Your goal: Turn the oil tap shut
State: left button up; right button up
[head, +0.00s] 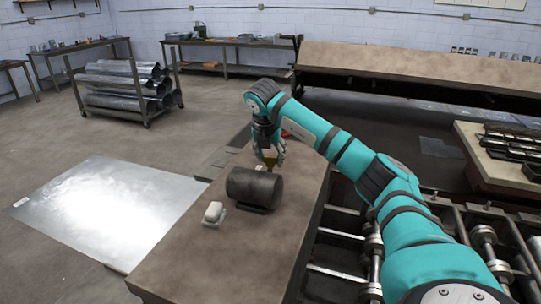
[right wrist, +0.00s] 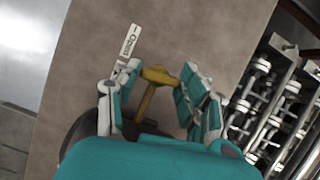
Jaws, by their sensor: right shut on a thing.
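The oil tap (right wrist: 158,76) has a yellow T-shaped handle, seen between my right fingers in the right wrist view. In the head view the yellow tap (head: 271,161) shows just below the fingertips, beside the far end of a dark cylinder (head: 250,187) lying on the bench. My right gripper (right wrist: 157,85) is shut on the tap handle, with one finger at each end of its crossbar. A white label (right wrist: 130,41), with writing that seems to read "Open", lies beyond the left finger. The tap's lower part is mostly hidden. My left gripper is not in view.
The brown bench (head: 190,255) has a small whitish object (head: 213,213) near the cylinder. A shiny metal sheet (head: 95,205) lies to the left. Rollers (head: 372,245) run along the bench's right side. A cart of metal ducts (head: 125,85) stands at the back left.

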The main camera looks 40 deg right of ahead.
jog(key=shift+m+g, duration=0.4)
jog(key=shift+m, duration=0.4)
jog(key=o, duration=1.2)
jog(key=shift+c, duration=0.2)
jog(key=v, duration=1.2)
jog(key=shift+a+f, duration=0.15)
jog(key=shift+f, duration=0.05)
